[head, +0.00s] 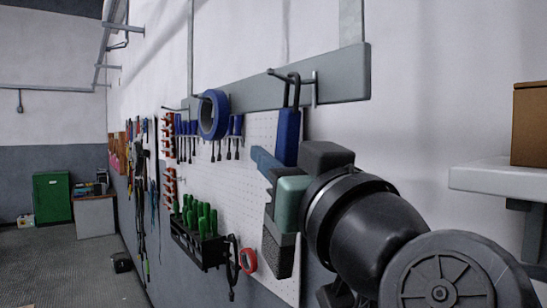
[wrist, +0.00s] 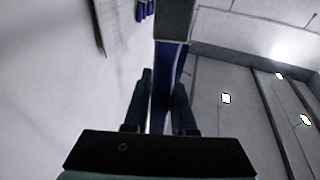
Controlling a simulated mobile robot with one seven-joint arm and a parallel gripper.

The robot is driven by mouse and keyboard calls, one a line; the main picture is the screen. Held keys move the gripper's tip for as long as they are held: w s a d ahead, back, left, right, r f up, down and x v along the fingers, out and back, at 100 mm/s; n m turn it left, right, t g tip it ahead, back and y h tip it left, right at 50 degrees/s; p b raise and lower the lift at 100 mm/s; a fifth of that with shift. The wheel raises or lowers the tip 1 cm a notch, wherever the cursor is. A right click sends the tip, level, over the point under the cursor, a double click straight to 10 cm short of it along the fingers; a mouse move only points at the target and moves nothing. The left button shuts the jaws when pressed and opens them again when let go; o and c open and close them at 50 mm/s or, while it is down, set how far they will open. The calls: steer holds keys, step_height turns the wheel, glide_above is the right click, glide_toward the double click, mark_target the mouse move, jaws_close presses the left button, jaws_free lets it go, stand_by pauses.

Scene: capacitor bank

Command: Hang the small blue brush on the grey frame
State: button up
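The small blue brush (head: 287,138) is upright in front of the right part of the grey frame (head: 345,82), a grey bar on the wall. Its black loop (head: 293,88) overlaps the hook (head: 278,74) on the bar; I cannot tell whether the loop is around the hook or only in front of it. My gripper (head: 290,165) covers the brush's middle, and a dark textured part hangs below. In the wrist view my gripper (wrist: 162,95) has its two fingers on either side of the blue brush body (wrist: 161,82), apparently closed on it.
A blue ring (head: 213,115) hangs from the frame further left. Blue-handled tools (head: 235,125) and a black rack with green-handled tools (head: 200,225) are on the white pegboard (head: 262,130). A white shelf (head: 490,178) with a brown box (head: 530,125) juts out at right.

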steer(key=o, duration=0.4)
